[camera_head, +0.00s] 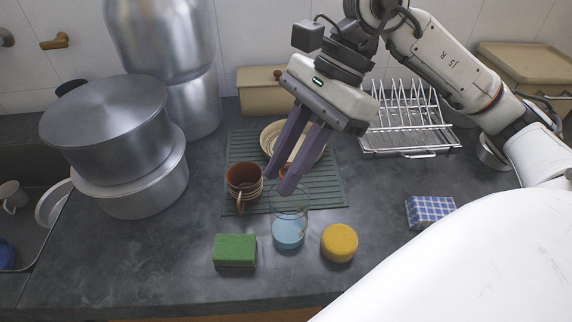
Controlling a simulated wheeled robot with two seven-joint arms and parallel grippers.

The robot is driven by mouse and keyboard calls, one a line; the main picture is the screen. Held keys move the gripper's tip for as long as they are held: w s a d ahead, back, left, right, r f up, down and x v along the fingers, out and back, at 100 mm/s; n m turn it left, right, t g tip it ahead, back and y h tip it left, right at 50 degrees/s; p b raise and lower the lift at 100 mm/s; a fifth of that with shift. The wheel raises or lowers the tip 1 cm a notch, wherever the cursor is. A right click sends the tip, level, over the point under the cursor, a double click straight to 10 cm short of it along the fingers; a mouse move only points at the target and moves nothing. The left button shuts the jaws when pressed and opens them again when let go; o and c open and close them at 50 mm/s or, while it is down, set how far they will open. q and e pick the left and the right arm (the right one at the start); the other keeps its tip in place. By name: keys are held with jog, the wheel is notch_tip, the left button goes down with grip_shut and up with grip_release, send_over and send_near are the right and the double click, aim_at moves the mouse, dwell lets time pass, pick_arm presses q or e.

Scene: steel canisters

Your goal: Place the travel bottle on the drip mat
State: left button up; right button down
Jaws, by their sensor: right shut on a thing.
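The travel bottle (288,232) looks like a clear vessel with a blue lower part. It is upright in front of the mat's near edge; whether its base touches the counter is unclear. My right gripper (290,186) reaches down from above, its purple fingers shut on the bottle's upper end, which they partly cover. The drip mat (328,192) is a dark green ribbed sheet on the counter, just behind the bottle. My left gripper is out of view.
Brown stacked cups (243,183) and a cream bowl (270,135) stand on the mat. A green sponge (235,250) and yellow round item (339,243) flank the bottle. Large steel pots (108,130) stand left, a wire rack (410,125) behind right, a blue checked block (431,210) right.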

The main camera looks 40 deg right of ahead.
jog(key=shift+f, duration=0.1)
jog(key=shift+f+b, duration=0.15)
jog(key=shift+b, duration=0.15)
jog(key=c, duration=1.6)
grip_release()
jog(key=shift+o, duration=0.2)
jog(key=shift+r, duration=0.2)
